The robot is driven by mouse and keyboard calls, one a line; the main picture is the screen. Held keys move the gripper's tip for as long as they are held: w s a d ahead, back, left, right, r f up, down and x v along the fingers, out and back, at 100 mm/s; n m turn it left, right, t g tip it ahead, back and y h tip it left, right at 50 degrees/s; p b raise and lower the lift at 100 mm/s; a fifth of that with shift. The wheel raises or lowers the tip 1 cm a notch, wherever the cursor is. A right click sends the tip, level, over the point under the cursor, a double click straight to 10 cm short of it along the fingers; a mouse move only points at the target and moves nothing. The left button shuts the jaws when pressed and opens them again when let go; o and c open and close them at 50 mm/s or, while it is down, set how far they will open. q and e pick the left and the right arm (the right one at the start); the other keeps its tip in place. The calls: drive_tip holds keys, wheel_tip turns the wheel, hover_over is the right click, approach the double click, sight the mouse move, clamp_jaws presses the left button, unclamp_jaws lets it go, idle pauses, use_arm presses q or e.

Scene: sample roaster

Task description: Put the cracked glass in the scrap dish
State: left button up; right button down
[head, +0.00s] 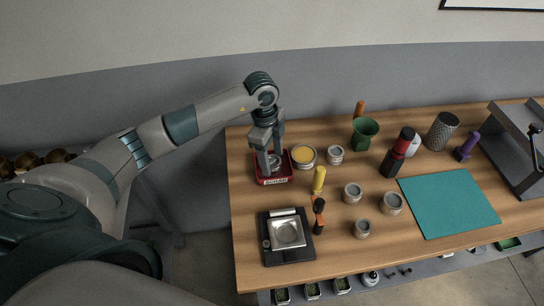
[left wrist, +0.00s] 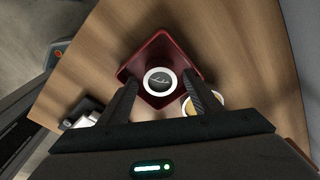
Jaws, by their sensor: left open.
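The red scrap dish (head: 274,181), labelled SCRAP on its front, stands at the back left of the table. It also fills the middle of the left wrist view (left wrist: 160,42). A round glass with a pale rim and dark crack-like lines (left wrist: 160,81) sits inside the dish. In the head view the glass (head: 275,160) shows partly, between the fingers. My left gripper (head: 269,168) points down over the dish. Its fingers are apart, one on each side of the glass, with a visible gap in the left wrist view (left wrist: 160,84). My right gripper is not in view.
A yellow-filled tin (head: 304,155) stands just right of the dish, close to one finger. A black scale (head: 287,235) with a metal pan is in front. Several small tins, a green cup (head: 364,132) and a teal mat (head: 448,204) lie to the right.

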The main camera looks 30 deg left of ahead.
use_arm(q)
drive_tip(key=shift+r, duration=0.55)
wheel_tip(320, 180, up, 11)
drive_tip(key=a+b, duration=0.1)
drive_tip(key=b, duration=0.2)
drive_tip(key=shift+a+b, duration=0.25)
drive_tip(key=shift+b, duration=0.05)
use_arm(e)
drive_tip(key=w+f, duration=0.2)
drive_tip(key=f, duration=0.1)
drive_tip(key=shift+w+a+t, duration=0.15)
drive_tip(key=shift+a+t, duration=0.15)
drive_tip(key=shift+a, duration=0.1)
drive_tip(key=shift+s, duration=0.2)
